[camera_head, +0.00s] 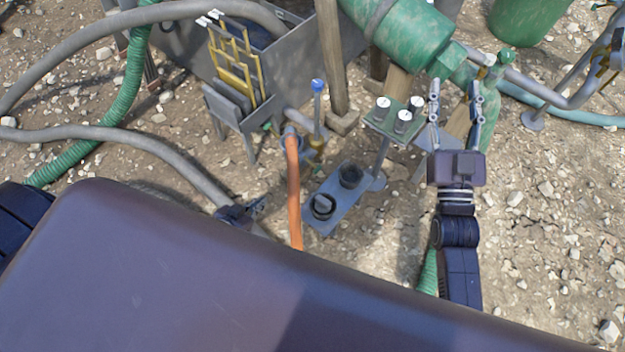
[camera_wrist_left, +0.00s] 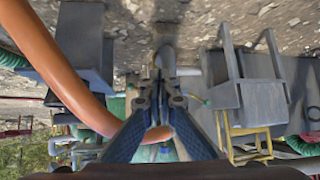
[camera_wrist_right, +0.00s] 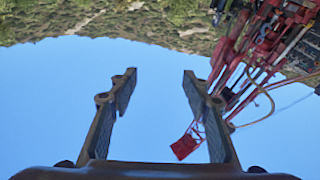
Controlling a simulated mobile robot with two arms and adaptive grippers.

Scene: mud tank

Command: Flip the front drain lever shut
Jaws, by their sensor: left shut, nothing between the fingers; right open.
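A blue-capped lever (camera_head: 318,88) stands upright on a thin stem above a brass valve (camera_head: 316,143), beside the grey tank (camera_head: 212,50); I take it for the front drain lever. My left gripper (camera_head: 259,204) is shut and empty, low and left of the lever, apart from it. In the left wrist view the shut fingers (camera_wrist_left: 165,62) point past the orange hose (camera_wrist_left: 55,65); I cannot make out the lever there. My right gripper (camera_head: 454,88) is open and empty near the green pump body (camera_head: 405,35). In the right wrist view its fingers (camera_wrist_right: 155,80) are spread against sky.
The orange hose (camera_head: 293,190) rises between my left gripper and the valve. A grey stand with two dark cups (camera_head: 325,205) and a small green stand (camera_head: 385,125) with white-topped cups lie right of the valve. Grey hoses (camera_head: 130,133) cross the left. Gravel ground is open at right.

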